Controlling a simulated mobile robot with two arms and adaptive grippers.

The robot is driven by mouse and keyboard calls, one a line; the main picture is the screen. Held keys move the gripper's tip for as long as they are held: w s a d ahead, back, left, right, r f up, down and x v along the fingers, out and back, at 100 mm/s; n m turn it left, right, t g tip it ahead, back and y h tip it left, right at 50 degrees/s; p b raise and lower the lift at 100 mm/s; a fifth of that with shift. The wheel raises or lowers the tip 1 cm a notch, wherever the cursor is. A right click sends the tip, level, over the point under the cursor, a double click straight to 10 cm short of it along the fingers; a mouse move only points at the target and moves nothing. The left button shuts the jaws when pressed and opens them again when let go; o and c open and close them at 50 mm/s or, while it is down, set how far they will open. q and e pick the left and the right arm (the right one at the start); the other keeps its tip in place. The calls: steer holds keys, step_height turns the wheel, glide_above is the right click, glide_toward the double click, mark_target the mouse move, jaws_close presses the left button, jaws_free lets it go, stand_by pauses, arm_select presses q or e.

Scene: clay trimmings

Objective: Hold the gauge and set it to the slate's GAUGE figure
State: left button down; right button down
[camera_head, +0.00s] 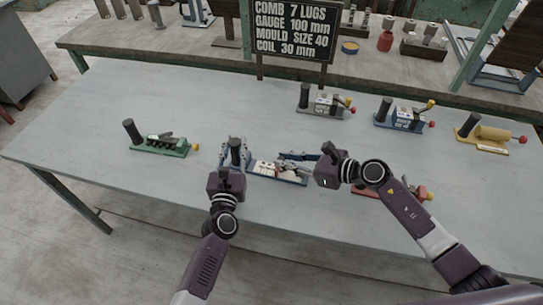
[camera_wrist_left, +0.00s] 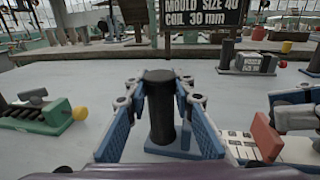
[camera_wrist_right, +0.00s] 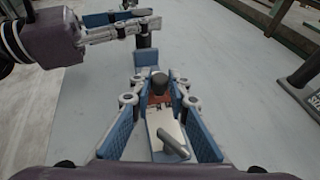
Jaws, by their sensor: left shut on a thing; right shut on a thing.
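A red piece (camera_wrist_left: 266,136) rises from the white face. My right gripper (camera_head: 302,156) is shut at the gauge's right part. Its fingers (camera_wrist_right: 165,135) flank a white block with a grey lever. The exact contact and the setting are unclear.
A green-based device (camera_head: 160,147) sits to the left. Grey (camera_head: 324,104), blue (camera_head: 402,115) and yellow (camera_head: 485,137) devices stand behind and right. A red device (camera_head: 413,192) lies partly behind my right arm. The table's left and back middle are clear.

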steer(key=shift+s+d, duration=0.25)
steer(key=shift+d, duration=0.5)
arm_select(q)
steer(key=shift+a, duration=0.1)
arm_select(e)
steer(key=c, duration=1.8)
jaws_free()
steer(key=shift+a, duration=0.1)
steer(key=v, duration=1.2)
